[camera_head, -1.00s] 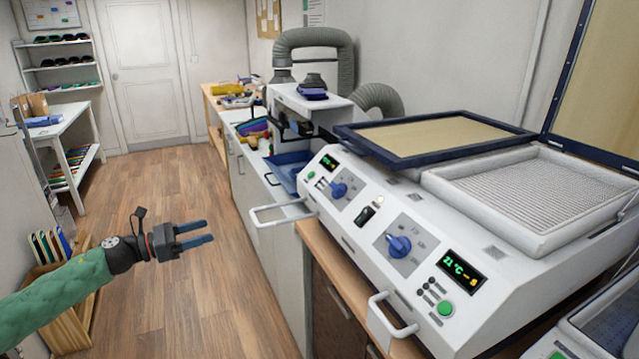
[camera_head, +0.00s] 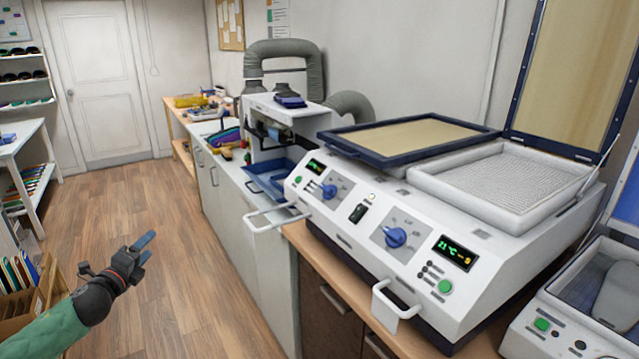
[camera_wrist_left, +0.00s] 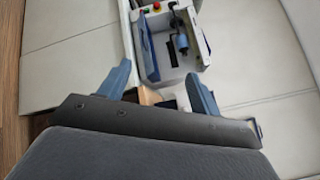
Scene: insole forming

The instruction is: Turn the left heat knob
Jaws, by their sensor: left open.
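The white forming machine (camera_head: 345,235) stands on the counter with its sloped control panel facing me. The left heat knob (camera_head: 328,191) is blue and sits on a grey dial plate near the panel's left end, beside a small green display (camera_head: 316,166). A second blue knob (camera_head: 395,237) sits further right on the panel. My left gripper (camera_head: 145,247) is over the floor, well to the left of the machine and touching nothing. It is open and empty; its blue fingers stand apart in the left wrist view (camera_wrist_left: 158,85). My right gripper is not in view.
A white handle (camera_head: 275,218) sticks out at the machine's left, and another (camera_head: 392,300) at its front. A second machine (camera_head: 575,320) is at the lower right. A wooden rack (camera_head: 30,290) is left of my arm. The floor between is clear.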

